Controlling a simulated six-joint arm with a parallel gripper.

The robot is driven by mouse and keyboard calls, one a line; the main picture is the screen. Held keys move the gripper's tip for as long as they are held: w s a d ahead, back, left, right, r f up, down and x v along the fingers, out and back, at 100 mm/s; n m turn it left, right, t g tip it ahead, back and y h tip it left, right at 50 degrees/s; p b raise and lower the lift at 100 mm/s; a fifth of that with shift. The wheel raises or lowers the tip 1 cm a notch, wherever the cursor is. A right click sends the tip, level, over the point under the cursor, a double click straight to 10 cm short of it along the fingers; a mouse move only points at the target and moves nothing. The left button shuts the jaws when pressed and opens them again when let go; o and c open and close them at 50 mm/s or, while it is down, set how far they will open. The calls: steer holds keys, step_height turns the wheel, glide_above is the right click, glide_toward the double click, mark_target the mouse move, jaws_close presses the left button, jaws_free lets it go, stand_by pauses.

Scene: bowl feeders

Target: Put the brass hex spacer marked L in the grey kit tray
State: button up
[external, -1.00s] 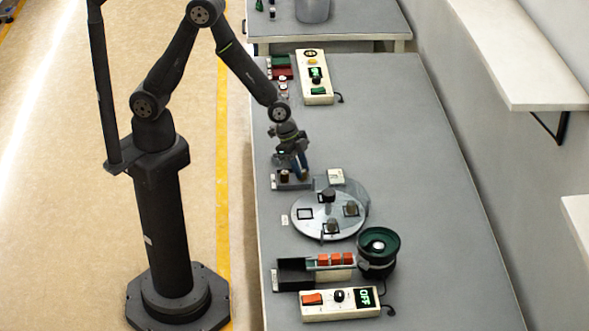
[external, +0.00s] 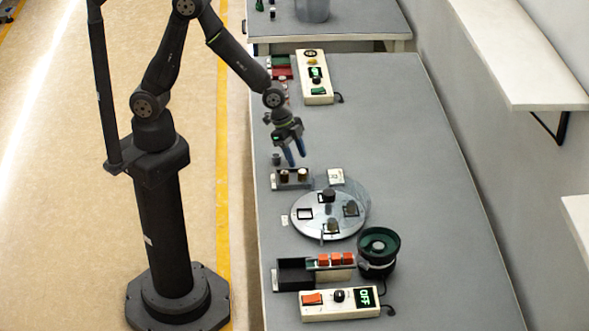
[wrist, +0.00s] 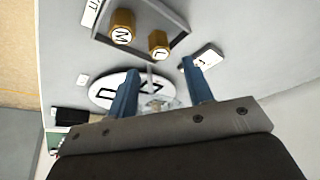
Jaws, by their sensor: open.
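The grey kit tray (external: 292,184) stands near the table's left edge; it also shows at the top of the wrist view (wrist: 139,24). The brass hex spacer marked L (wrist: 159,43) stands upright in the tray, at the end nearer a small white card. It is the right one of two spacers in the external view (external: 303,174). A brass spacer marked M (wrist: 121,34) stands beside it, apart. My gripper (external: 297,160) is above and behind the tray, fingers spread and empty; in the wrist view its two blue fingers (wrist: 156,68) show nothing held between them.
A round turntable (external: 313,231) with square nests lies just in front of the tray. A white card (external: 336,176) is to the right, a small dark cylinder (external: 276,159) behind. The table's right side is clear.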

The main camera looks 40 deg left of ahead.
mark_target(302, 172)
steer(key=v, duration=0.7)
stand_by(0.3)
steer(key=x, duration=1.2)
steer(key=shift+a+f, duration=0.1)
